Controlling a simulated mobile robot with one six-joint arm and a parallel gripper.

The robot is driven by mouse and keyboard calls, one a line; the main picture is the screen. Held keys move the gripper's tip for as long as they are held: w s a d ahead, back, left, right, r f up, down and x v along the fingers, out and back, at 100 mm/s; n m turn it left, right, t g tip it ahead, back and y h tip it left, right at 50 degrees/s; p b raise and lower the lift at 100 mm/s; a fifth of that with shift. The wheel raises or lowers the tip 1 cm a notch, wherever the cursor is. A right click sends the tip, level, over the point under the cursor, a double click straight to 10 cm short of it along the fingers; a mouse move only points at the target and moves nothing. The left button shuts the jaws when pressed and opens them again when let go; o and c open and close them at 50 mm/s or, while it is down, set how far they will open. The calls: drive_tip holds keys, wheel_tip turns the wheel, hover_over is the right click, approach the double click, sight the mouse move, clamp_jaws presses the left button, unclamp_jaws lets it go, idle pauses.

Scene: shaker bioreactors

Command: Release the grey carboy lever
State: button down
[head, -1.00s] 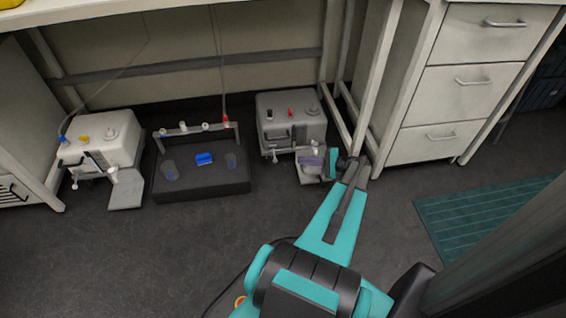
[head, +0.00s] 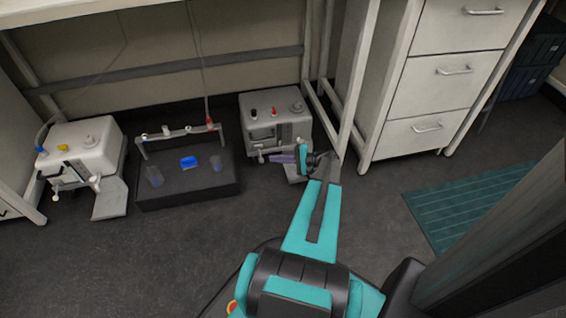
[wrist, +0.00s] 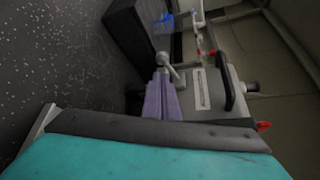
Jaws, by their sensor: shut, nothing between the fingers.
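The grey carboy (head: 290,137) stands on the floor under the bench, right of the dark tray. It also shows in the wrist view (wrist: 213,98). Its lever, a light rod with a round knob (wrist: 165,60), sticks out at the front. In the head view the lever (head: 261,158) is small, at the carboy's lower left front. My gripper (head: 276,158) is shut and empty, in front of the carboy's lower front. In the wrist view its purple fingers (wrist: 163,95) point at the lever, tips close to the knob. I cannot tell whether they touch it.
A second, white carboy (head: 85,150) stands at far left. The dark tray (head: 190,193) between them holds a blue item (head: 188,162) and clear cups. A bench leg (head: 346,105) and white drawers (head: 432,85) stand right of the grey carboy. The front floor is open.

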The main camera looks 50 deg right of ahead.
drive_tip(key=shift+b+x, duration=0.35)
drive_tip(key=shift+x, duration=1.05)
